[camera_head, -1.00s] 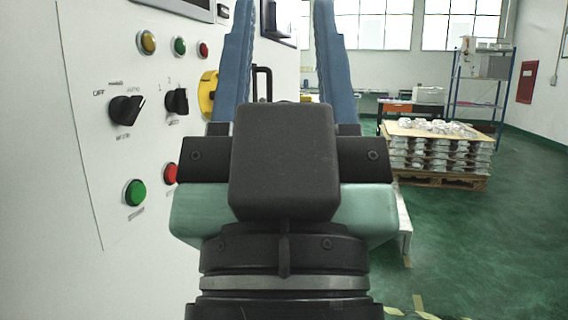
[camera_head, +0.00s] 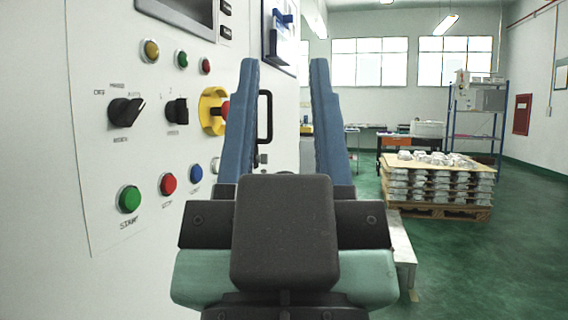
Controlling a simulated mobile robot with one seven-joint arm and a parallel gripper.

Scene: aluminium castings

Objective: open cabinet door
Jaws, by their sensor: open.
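The white cabinet (camera_head: 120,270) fills the left side, seen at a steep angle. A black bar handle (camera_head: 265,118) stands out from its face, beyond the control panel. My gripper (camera_head: 283,75) points forward with its two blue fingers spread apart and nothing between them. In the picture the handle shows between the fingers, close to the left one. It looks farther off than the fingertips, and I see no contact. The door's edges are hard to make out, and part of the cabinet face is hidden behind the left finger.
The control panel carries a yellow-ringed emergency stop (camera_head: 212,111), black rotary switches (camera_head: 126,112) and several coloured buttons close to my gripper's left. A pallet of castings (camera_head: 437,185) stands at right, before a blue shelf rack (camera_head: 476,120). Green floor (camera_head: 470,270) is clear at right.

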